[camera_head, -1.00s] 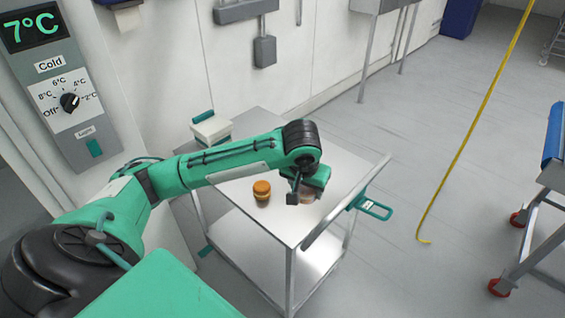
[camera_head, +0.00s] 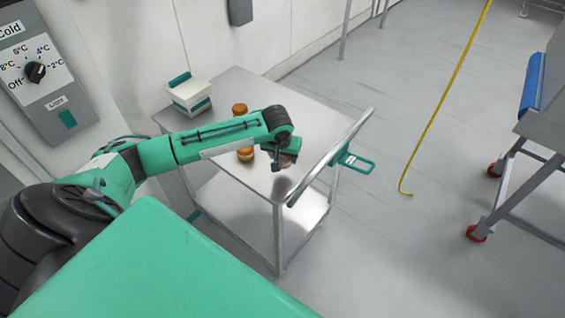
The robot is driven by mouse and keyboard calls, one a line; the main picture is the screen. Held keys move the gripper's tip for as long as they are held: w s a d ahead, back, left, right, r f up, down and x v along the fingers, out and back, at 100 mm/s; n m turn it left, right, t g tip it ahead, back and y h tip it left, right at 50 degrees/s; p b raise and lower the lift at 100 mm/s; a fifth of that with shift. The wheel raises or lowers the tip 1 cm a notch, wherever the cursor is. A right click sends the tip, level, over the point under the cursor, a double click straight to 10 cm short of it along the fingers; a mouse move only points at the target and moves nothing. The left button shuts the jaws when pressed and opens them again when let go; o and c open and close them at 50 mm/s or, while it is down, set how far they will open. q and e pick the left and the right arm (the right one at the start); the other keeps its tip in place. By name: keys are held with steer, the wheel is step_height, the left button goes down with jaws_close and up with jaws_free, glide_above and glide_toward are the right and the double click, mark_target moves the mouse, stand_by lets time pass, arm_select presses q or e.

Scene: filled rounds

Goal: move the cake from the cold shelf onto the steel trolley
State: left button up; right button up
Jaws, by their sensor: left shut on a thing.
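The steel trolley (camera_head: 315,105) stands in the middle of the view, its top bare over most of its area. My left arm reaches across it from the left. My left gripper (camera_head: 284,158) is over the near right part of the top, close to the push handle. It is shut on a small round brownish cake (camera_head: 289,160), mostly hidden by the gripper. I cannot tell whether the cake touches the trolley top. The cold shelf's inside is not in view. My right gripper is not in view.
Two round orange-brown items stand on the trolley, one behind my arm (camera_head: 240,109) and one in front (camera_head: 245,154). A white box with a green handle (camera_head: 189,94) sits at its back left corner. A cold control panel (camera_head: 40,75) is at left; a wheeled rack (camera_head: 520,150) at right.

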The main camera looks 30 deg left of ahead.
mark_target(283, 173)
arm_select(q)
step_height(283, 173, down, 4)
steer(key=shift+f+p, duration=0.1)
steer(key=shift+p, duration=0.3)
steer(key=shift+f, duration=0.3)
steer(key=shift+f, duration=0.1)
steer(key=o, duration=0.7)
steer(key=b+v, duration=0.1)
steer(key=v, duration=1.1)
steer(key=shift+b, duration=0.4)
